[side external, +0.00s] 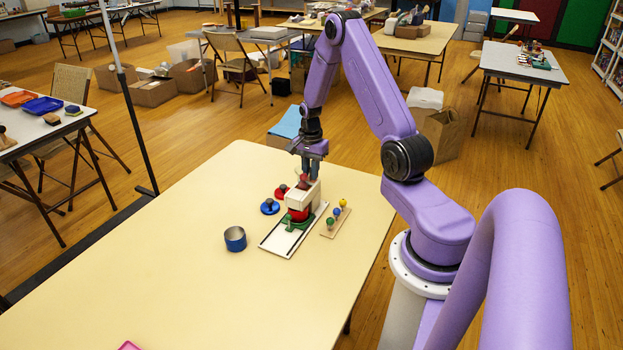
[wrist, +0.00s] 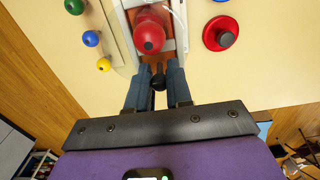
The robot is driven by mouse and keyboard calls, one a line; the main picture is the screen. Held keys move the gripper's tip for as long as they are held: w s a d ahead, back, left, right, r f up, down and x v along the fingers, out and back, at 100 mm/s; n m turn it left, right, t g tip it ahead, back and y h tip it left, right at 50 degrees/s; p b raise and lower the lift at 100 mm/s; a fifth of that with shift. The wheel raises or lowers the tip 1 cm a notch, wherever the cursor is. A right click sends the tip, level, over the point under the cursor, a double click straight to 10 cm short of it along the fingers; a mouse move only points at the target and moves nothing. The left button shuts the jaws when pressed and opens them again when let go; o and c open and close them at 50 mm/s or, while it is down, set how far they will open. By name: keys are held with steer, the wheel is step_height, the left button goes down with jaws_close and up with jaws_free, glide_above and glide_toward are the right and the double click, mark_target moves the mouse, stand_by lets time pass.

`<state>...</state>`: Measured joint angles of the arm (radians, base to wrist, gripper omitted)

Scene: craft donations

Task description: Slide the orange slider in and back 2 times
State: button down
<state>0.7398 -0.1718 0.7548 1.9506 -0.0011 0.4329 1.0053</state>
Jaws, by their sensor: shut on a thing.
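The orange slider (wrist: 153,60) shows in the wrist view as a flat orange strip inside a pale frame, partly covered by a red round-headed piece (wrist: 149,36). A black knob (wrist: 158,81) sits at its near end. My gripper (wrist: 158,88) is shut on this knob, with a dark blue finger on each side. In the side external view my gripper (side external: 307,172) points down at the cream upright housing (side external: 308,198), which stands on a white base board (side external: 280,243). The slider itself is hard to make out there.
A strip with green, blue and yellow balls (side external: 336,220) lies to the right. The table's (side external: 150,270) front left is mostly clear.

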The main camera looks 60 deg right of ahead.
steer(key=shift+a, duration=0.25)
steer(key=shift+d, duration=2.05)
steer(key=shift+a, duration=1.95)
steer(key=shift+d, duration=1.95)
steer(key=c, duration=1.1)
jaws_free()
